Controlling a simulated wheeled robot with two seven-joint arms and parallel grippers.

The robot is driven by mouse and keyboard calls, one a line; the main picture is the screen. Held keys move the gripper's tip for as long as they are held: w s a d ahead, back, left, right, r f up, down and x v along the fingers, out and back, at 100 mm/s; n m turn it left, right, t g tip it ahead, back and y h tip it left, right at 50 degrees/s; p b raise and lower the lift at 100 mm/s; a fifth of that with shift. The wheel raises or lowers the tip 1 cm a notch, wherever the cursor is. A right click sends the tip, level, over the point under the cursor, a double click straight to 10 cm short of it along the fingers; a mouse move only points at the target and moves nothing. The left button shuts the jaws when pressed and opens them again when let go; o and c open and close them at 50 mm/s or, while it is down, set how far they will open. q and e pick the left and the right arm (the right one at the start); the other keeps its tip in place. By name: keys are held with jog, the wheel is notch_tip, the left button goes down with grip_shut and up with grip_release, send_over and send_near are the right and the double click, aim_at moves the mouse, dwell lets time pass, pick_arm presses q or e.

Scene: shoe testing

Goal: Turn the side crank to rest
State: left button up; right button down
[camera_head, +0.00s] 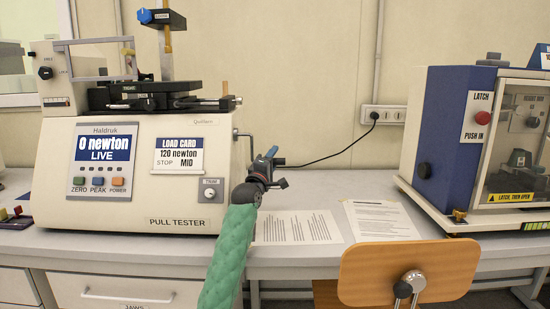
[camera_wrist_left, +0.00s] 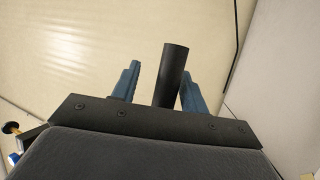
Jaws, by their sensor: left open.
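The side crank (camera_head: 243,134) is on the right side of the cream pull tester (camera_head: 135,210); its bent metal arm shows, and its lower part is hidden behind my gripper. My left gripper (camera_head: 268,157) is beside the tester's right side, at the crank. In the left wrist view, a dark cylindrical grip (camera_wrist_left: 174,72) stands between the two blue fingers, nearer the right one. The fingers are open, with a clear gap on the left of the grip; I cannot tell whether the right finger touches it. The tester's display reads 0 newton, LIVE. My right gripper is out of view.
Printed sheets (camera_head: 298,228) lie on the grey bench right of the tester. A blue and white machine with a clear door (camera_head: 515,150) stands at the right. A wooden chair back (camera_head: 375,272) is in front of the bench. A black cable (camera_head: 330,157) runs to the wall socket.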

pick_arm(q)
jog(key=v, duration=0.6)
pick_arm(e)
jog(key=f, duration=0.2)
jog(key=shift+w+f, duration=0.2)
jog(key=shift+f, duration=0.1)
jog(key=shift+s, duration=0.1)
